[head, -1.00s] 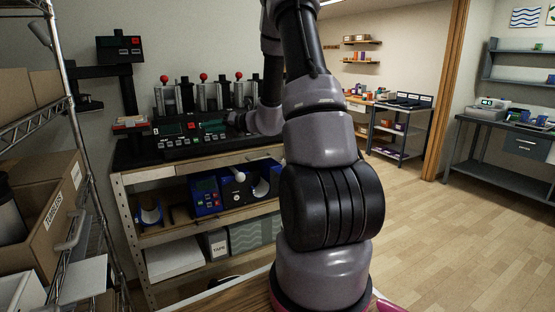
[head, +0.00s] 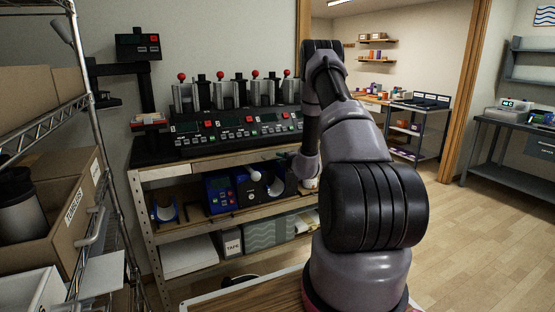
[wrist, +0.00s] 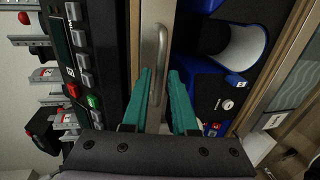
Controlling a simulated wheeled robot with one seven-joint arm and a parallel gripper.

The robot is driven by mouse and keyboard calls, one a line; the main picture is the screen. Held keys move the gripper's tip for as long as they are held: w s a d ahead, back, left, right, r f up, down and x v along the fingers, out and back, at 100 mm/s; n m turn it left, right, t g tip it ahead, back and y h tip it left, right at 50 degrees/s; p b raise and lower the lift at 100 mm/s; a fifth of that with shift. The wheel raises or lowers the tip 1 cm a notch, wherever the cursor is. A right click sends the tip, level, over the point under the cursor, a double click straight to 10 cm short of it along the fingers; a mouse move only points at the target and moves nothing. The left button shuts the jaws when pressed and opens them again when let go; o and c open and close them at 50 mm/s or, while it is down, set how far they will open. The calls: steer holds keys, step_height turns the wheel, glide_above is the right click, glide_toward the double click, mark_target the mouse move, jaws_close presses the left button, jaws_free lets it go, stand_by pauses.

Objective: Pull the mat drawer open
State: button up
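The mat drawer is the pale wooden front (head: 225,162) directly under the bench top in the head view. It looks closed. In the wrist view its front (wrist: 151,15) runs upright, with a metal bar handle (wrist: 162,42) on it. My gripper (wrist: 162,74) has two teal fingers, apart, on either side of the lower part of the handle. I cannot tell whether either finger touches the bar. In the head view my gripper is too small and dark to make out.
Mug presses with red knobs (head: 255,74) and control panels (head: 235,122) stand on the bench. A blue press (head: 221,195) sits on the shelf below the drawer. A wire rack with a cardboard box (head: 78,215) stands at left. Floor (head: 480,240) is clear at right.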

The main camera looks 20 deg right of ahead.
steer(key=shift+x, duration=1.7)
steer(key=shift+a, duration=0.1)
jaws_close()
